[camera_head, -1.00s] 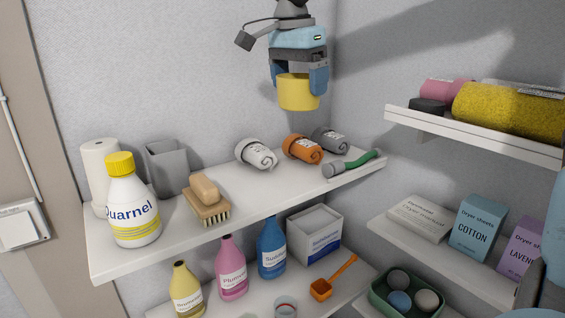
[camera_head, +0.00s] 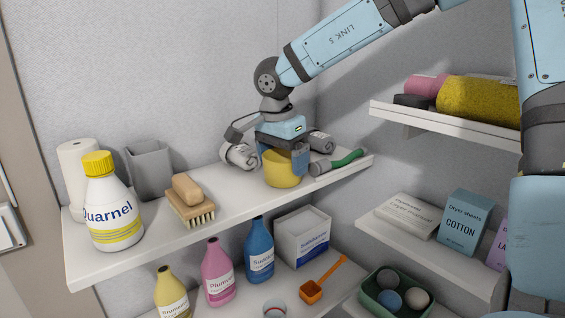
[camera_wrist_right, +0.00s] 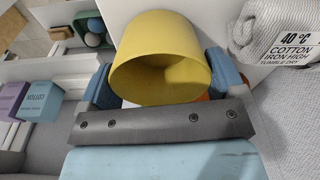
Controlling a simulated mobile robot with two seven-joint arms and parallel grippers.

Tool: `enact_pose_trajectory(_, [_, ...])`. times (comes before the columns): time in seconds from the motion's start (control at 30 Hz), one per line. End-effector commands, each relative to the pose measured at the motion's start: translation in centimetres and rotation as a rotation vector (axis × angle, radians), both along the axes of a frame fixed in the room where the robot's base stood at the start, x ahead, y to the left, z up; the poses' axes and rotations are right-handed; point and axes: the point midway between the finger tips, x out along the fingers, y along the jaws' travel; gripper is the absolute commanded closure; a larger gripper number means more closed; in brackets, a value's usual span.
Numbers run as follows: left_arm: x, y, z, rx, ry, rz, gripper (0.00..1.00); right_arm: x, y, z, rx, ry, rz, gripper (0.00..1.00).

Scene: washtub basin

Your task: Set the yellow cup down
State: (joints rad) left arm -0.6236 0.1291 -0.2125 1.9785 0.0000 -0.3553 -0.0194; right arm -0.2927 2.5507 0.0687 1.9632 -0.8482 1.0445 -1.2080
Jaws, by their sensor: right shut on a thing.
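The yellow cup (camera_head: 283,172) is at the upper shelf (camera_head: 150,240), between the rolled white cloth and the green-handled tool. My right gripper (camera_head: 285,160) is shut on it from above, with a blue finger on either side. In the right wrist view the yellow cup (camera_wrist_right: 160,62) fills the space between the fingers of my right gripper (camera_wrist_right: 158,85), its open mouth towards the camera. The cup's base looks level with the shelf top, but I cannot tell whether it touches. My left gripper is not in view.
Close to the cup lie a rolled white cloth (camera_head: 238,156), a rolled grey cloth (camera_head: 320,142) and a green-handled tool (camera_head: 338,163). A brush (camera_head: 190,207) with a brown block, a grey cup (camera_head: 149,170) and a Quarnel bottle (camera_head: 110,210) stand left. Bare shelf shows between brush and cup.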

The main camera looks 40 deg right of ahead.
Motion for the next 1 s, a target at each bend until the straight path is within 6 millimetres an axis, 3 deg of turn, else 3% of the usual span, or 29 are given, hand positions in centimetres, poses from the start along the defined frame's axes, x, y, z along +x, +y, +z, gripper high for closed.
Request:
enact_pose_trajectory(0.27, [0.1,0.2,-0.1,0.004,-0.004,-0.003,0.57,0.0,0.0,-0.3,0.001,0.0,0.0,0.35])
enact_pose_trajectory(0.3, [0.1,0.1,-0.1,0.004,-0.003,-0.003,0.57,0.0,0.0,-0.3,0.001,0.0,0.0,0.09])
enact_pose_trajectory(0.37, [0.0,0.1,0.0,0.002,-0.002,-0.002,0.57,0.0,0.0,-0.1,0.001,0.0,0.0,0.0])
enact_pose_trajectory(0.7, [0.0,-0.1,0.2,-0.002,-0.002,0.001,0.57,0.1,0.1,0.7,0.001,-0.004,-0.001,0.0])
enact_pose_trajectory(1.0, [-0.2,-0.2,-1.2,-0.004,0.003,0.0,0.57,0.1,0.8,6.7,0.003,-0.007,0.0,0.0])
